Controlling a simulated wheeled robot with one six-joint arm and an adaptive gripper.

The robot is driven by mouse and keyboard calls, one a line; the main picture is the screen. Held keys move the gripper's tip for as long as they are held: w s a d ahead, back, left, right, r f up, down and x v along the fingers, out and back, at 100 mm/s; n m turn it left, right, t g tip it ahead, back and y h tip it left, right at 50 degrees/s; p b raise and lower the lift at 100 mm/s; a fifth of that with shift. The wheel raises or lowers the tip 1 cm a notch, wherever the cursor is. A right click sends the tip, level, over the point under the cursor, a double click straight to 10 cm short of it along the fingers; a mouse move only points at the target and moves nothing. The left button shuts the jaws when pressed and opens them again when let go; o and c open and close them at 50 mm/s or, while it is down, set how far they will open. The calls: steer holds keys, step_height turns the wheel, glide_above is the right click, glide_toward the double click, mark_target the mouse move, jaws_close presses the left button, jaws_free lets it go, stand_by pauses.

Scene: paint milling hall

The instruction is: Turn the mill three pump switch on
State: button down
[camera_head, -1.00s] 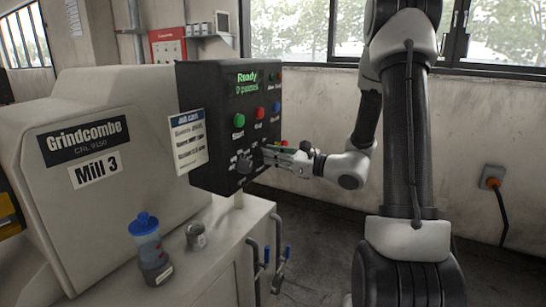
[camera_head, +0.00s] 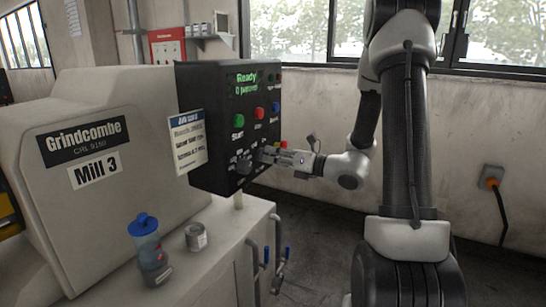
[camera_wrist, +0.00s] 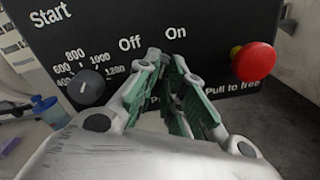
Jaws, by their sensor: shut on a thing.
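The black control panel (camera_head: 212,120) of Mill 3 faces right in the head view, with a green "Ready" display. My gripper (camera_head: 262,156) reaches its lower part from the right. In the wrist view my gripper (camera_wrist: 168,68) has its green-padded fingers at the panel, just below the "Off" and "On" labels. It is shut on the pump switch, which the fingers hide almost wholly. Which way the switch points cannot be seen. The label under it is mostly covered.
A round speed knob (camera_wrist: 85,87) is left of the fingers, a red mushroom button (camera_wrist: 254,62) right. A blue-lidded bottle (camera_head: 145,229) and a grey can (camera_head: 196,237) stand on the ledge below the panel.

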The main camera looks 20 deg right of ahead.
stand_by(0.4)
steer(key=c, duration=1.5)
jaws_free()
steer(key=v, duration=1.2)
steer(key=shift+s, duration=0.1)
